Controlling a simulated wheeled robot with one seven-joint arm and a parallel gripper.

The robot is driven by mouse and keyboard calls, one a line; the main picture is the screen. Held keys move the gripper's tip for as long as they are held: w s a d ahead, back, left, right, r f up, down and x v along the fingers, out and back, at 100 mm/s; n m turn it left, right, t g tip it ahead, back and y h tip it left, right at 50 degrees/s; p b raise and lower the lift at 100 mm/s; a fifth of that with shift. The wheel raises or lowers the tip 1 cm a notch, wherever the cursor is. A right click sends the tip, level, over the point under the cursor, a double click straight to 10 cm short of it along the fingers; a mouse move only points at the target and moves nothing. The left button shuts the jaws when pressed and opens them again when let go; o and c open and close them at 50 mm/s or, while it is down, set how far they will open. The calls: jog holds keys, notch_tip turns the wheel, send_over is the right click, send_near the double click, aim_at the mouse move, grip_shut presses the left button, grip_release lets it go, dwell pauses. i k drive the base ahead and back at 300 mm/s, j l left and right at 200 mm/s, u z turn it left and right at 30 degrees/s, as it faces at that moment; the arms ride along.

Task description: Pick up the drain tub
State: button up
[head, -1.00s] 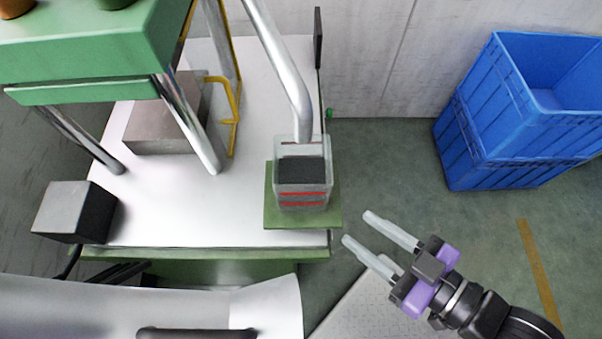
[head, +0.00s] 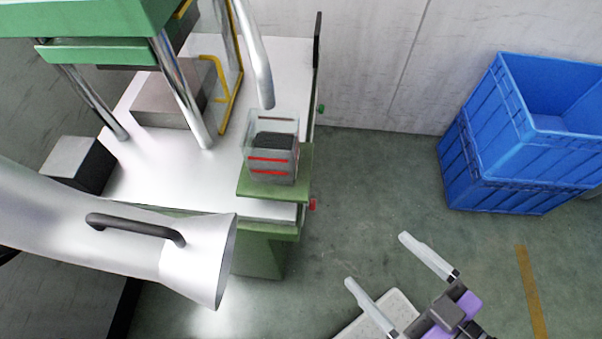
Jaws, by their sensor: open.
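The drain tub (head: 272,165) is a clear, square-sided tub with red lines on its front and dark contents. It stands upright on a green ledge (head: 271,188) at the right end of the white machine table. The end of a silver pipe (head: 258,75) hangs just above and behind it. My gripper (head: 374,264) is open and empty, its two pale fingers apart and pointing up and left. It is to the lower right of the tub, clear of it, over the floor.
Stacked blue crates (head: 530,150) stand at the right by the wall. A large silver duct with a black handle (head: 135,228) crosses the lower left. A green press (head: 95,50) on metal posts stands on the table (head: 165,175). Floor between ledge and crates is clear.

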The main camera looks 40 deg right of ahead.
aim_at(270, 142)
jog(key=k+j+z, duration=0.1)
jog(key=k+j, duration=0.15)
jog(key=j, duration=0.15)
jog(key=k+j, duration=0.25)
jog(key=j+z, duration=0.1)
jog(key=j, duration=0.3)
